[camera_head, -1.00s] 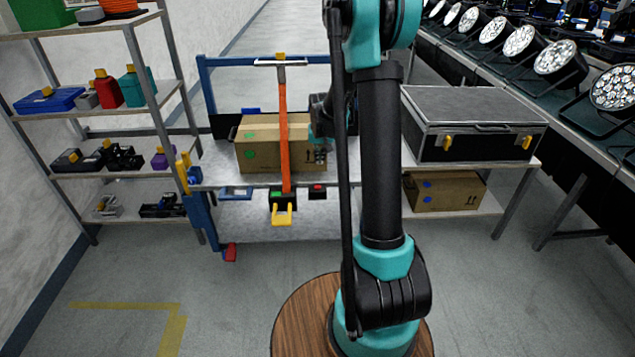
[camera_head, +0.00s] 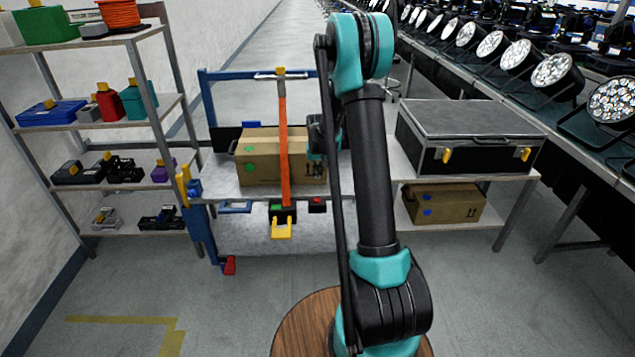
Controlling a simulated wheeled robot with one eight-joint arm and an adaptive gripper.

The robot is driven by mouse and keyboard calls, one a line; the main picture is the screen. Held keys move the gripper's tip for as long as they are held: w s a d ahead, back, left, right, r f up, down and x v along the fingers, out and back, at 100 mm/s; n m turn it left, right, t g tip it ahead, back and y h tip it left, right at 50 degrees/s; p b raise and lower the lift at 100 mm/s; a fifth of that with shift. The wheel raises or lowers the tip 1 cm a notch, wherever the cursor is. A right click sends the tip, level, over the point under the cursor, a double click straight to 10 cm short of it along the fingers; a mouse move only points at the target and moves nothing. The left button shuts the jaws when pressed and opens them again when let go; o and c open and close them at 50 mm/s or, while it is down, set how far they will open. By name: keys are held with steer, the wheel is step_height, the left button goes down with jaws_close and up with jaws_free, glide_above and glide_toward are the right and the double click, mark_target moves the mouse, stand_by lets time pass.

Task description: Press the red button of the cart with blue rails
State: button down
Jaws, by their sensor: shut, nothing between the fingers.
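The cart with blue rails (camera_head: 207,110) stands ahead, left of my arm. On its front edge is a small black box with a red button (camera_head: 317,204). My gripper (camera_head: 317,168) shows only in part beside my arm, in front of the carton's right side. It is above the red button in the picture and apart from it. It is shut and empty. My arm hides the right part of the cart.
A shelf rack (camera_head: 150,95) stands at the left. At the right, a black case (camera_head: 470,140) lies on a table. A long table of lamps runs behind. The floor in front is clear.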

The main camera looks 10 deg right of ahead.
mark_target(317, 200)
steer(key=x, duration=0.8)
steer(key=s+x, duration=0.1)
steer(key=x, duration=0.2)
steer(key=shift+w+a+f, duration=0.1)
steer(key=shift+w+f, duration=0.05)
steer(key=shift+f, duration=0.8)
steer(key=shift+f, duration=1.1)
steer(key=w+v, duration=0.1)
steer(key=v, duration=1.3)
steer(key=shift+r, duration=0.25)
